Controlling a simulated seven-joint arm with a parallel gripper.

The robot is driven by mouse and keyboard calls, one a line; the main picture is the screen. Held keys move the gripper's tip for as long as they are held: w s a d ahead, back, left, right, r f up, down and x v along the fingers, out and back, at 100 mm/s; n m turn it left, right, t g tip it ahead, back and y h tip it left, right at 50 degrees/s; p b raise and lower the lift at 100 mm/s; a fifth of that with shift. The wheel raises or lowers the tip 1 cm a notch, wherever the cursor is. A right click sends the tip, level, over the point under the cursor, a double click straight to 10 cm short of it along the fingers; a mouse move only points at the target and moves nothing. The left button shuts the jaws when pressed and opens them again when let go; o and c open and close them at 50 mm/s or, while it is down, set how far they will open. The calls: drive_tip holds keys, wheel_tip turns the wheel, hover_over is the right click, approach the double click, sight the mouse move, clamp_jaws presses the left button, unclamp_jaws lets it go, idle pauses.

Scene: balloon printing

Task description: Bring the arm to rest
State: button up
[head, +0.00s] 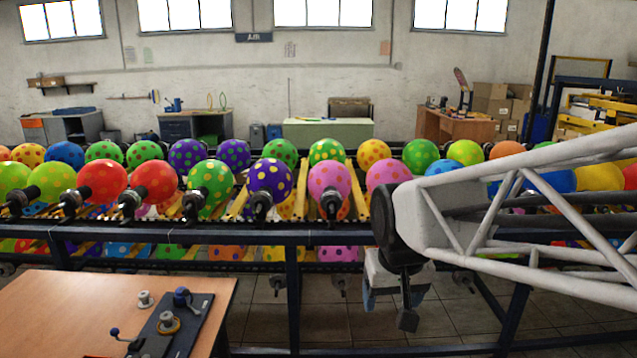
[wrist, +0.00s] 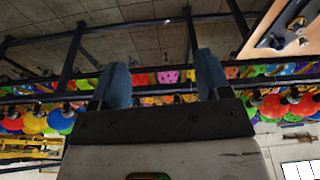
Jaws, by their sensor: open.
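My gripper (head: 392,298) hangs at the end of my white lattice arm, in front of the conveyor rack and right of the wooden table. In the wrist view my gripper (wrist: 161,68) shows two blue fingers spread apart with nothing between them. It touches nothing that I can see. My arm reaches in from the right edge of the head view and hides part of the rack behind it.
A rack of colourful dotted balloons (head: 268,176) runs across behind my gripper, with a dark front rail (head: 190,236). A wooden table (head: 70,305) with a dark lever panel (head: 182,335) stands at front left. Tiled floor (head: 330,320) lies between.

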drive_tip(key=s+d+f, duration=0.1)
drive_tip(key=s+d, duration=0.2)
drive_tip(key=s, duration=0.3)
drive_tip(key=s+d+f+m, duration=0.1)
drive_tip(key=s+d, duration=0.2)
drive_tip(key=s, duration=0.4)
drive_tip(key=shift+s+f, duration=0.3)
drive_tip(key=shift+f, duration=0.1)
drive_tip(key=shift+d, duration=0.1)
idle(0.5)
